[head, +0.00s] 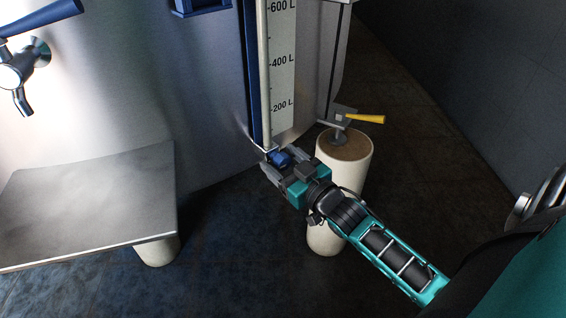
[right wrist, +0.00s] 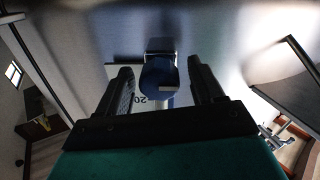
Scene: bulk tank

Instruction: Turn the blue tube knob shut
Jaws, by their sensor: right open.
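The blue tube knob (head: 280,158) sits at the foot of the level tube, low on the tank front. In the right wrist view the knob (right wrist: 157,82) is dark blue and lies between my two fingers, with a gap visible on each side. My right gripper (head: 276,163) is open around the knob; it also shows in the right wrist view (right wrist: 164,88). I cannot tell whether a finger touches the knob. The level tube (head: 262,75) rises beside a white litre scale (head: 281,60). My left gripper is not in view.
A yellow-handled valve (head: 365,118) stands above a cream cylindrical leg (head: 345,160), close to my right forearm. A metal platform (head: 85,205) stands at the left, below a blue-handled tap (head: 22,68). The dark floor at the lower middle is clear.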

